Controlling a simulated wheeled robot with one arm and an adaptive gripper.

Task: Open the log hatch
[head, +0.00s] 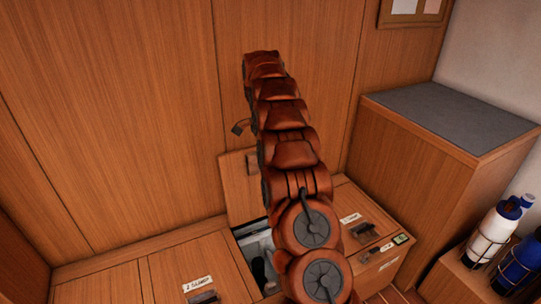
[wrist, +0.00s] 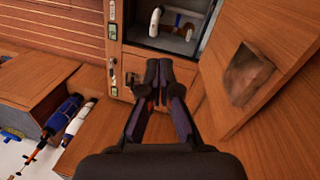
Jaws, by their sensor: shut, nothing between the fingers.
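A wooden hatch lid (head: 237,190) stands raised against the back panelling in the head view, with a dark handle near its top. Its opening (head: 250,235) shows a grey interior, partly hidden by my arm. I cannot read a label on this hatch. In the wrist view the raised lid (wrist: 262,75) is on the right, with a dark recess in it. The opening (wrist: 192,45) above centre shows a white pipe and fittings inside.
A closed labelled lid (head: 185,270) lies left of the opening, and another labelled lid (head: 358,222) lies right. A tall cabinet (head: 440,160) with a grey top stands at right. White and blue bottles (head: 497,230) stand in a rack at far right.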

